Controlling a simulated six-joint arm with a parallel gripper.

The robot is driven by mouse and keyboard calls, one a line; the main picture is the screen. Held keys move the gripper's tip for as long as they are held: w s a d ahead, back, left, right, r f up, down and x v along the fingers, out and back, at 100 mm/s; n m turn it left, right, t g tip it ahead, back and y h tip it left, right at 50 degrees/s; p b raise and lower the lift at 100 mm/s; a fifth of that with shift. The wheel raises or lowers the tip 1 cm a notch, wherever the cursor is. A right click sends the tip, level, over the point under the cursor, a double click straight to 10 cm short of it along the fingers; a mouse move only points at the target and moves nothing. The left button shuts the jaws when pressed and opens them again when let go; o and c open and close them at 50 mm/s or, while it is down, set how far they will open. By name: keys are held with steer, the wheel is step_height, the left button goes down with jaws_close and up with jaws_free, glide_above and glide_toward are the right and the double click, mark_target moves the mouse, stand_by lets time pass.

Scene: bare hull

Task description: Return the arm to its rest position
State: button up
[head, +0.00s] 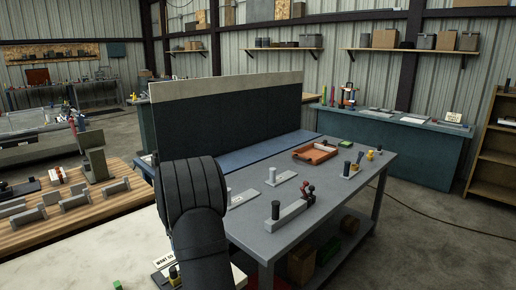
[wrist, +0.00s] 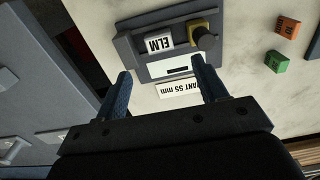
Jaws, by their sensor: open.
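My gripper (wrist: 160,72) is open in the wrist view, its two blue-grey fingers apart with nothing held between them. Beyond the fingertips, a grey tray (wrist: 128,48) lies on a pale tabletop. It holds a white block marked ELM (wrist: 158,37) and a black knob on a yellow base (wrist: 204,40). A card reading "WANT 55 mm" (wrist: 180,90) lies by the tray, partly behind a finger. In the head view my dark arm rises from the bottom centre and hides my gripper. I cannot tell the fingers' exact height above the table.
Orange (wrist: 288,27) and green (wrist: 277,62) blocks lie right of the tray. In the head view a grey bench (head: 325,190) with fixtures and an orange tray (head: 315,153) stands right of my arm. A dark upright panel (head: 235,120) stands behind; a wooden bench (head: 85,218) is left.

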step_height(320, 180, up, 9)
step_height(320, 180, down, 18)
steer(key=shift+s+d+r, duration=0.1)
steer(key=shift+s+r, duration=0.05)
steer(key=r, duration=0.6)
steer(key=shift+w+r, duration=0.15)
steer(key=shift+w, duration=0.05)
steer(key=s+d+r, duration=0.2)
steer(key=s+d, duration=0.2)
steer(key=s, duration=0.5)
steer(key=s+d+r, duration=0.1)
steer(key=s+d, duration=0.2)
steer(key=s, duration=0.6)
steer(key=a+f, duration=0.2)
steer(key=a, duration=0.1)
steer(key=a+f, duration=0.1)
steer(key=a, duration=0.1)
steer(key=shift+s, duration=0.2)
